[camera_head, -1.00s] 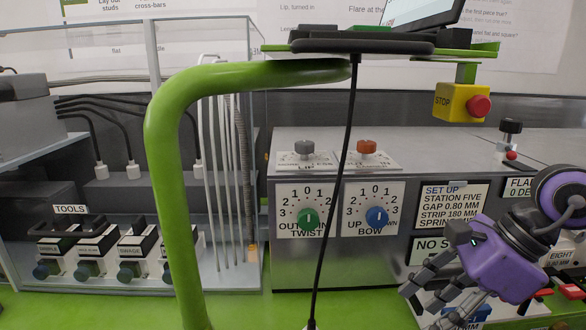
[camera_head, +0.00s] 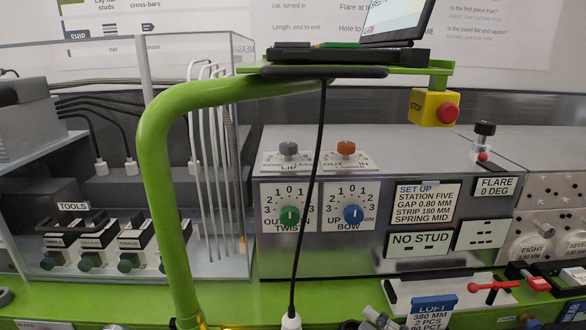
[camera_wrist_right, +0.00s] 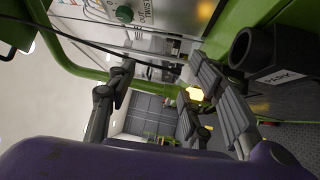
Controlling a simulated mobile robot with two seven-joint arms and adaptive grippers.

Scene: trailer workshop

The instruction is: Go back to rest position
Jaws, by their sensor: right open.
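My right gripper (camera_wrist_right: 163,68) shows in the right wrist view, its dark fingers spread wide apart with nothing between them. My purple wrist housing fills the bottom of that view. In the head view, grey pieces at the bottom edge right of centre may be its fingertips, but I cannot tell. My left gripper is in neither view.
A green tube frame (camera_head: 155,170) stands in front of the bench with a hanging black cable (camera_head: 309,190). A yellow stop box (camera_head: 427,108) hangs at upper right. A black cylinder holder (camera_wrist_right: 258,48) is close to the right gripper. The dial panel (camera_head: 318,245) stands behind.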

